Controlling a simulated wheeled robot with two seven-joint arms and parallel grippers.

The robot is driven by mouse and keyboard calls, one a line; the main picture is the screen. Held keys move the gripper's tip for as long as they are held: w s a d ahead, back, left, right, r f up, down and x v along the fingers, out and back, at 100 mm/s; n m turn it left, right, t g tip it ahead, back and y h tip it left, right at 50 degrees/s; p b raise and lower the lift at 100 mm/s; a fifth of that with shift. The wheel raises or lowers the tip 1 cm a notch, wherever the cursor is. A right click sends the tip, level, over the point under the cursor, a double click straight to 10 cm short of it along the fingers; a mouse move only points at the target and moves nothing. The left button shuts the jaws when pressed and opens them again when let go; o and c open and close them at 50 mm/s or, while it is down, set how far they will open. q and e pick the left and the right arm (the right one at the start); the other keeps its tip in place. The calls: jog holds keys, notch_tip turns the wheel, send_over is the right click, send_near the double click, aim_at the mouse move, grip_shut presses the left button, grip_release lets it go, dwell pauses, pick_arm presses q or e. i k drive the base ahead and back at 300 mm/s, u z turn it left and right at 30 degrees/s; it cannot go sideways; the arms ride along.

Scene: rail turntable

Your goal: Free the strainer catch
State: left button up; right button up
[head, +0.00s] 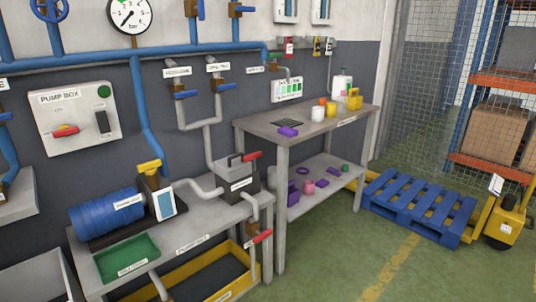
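A dark grey box-shaped unit (236,178), which may be the strainer, stands at the right end of the pump bench in the head view. A red lever (251,156) sits at its top, tilted up to the right. A dark handle or bar shows on its top left. The label on its front is too small to read. A grey pipe (205,188) runs into it from the left. I cannot tell which part is the catch or whether it is fastened. Neither of my grippers is in view.
The blue pump (104,217) and a green tray (127,258) are left on the bench (195,232). A red-handled valve (259,237) hangs at its front right. A grey shelf table (262,124) with cups stands right. A blue pallet (415,206) lies beyond; front-right floor is clear.

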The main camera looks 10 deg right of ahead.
aim_at(252, 156)
jog(key=z, duration=0.45)
jog(key=i, duration=1.1)
jog(key=u, duration=0.5)
jog(key=i, duration=1.05)
jog(key=u, duration=1)
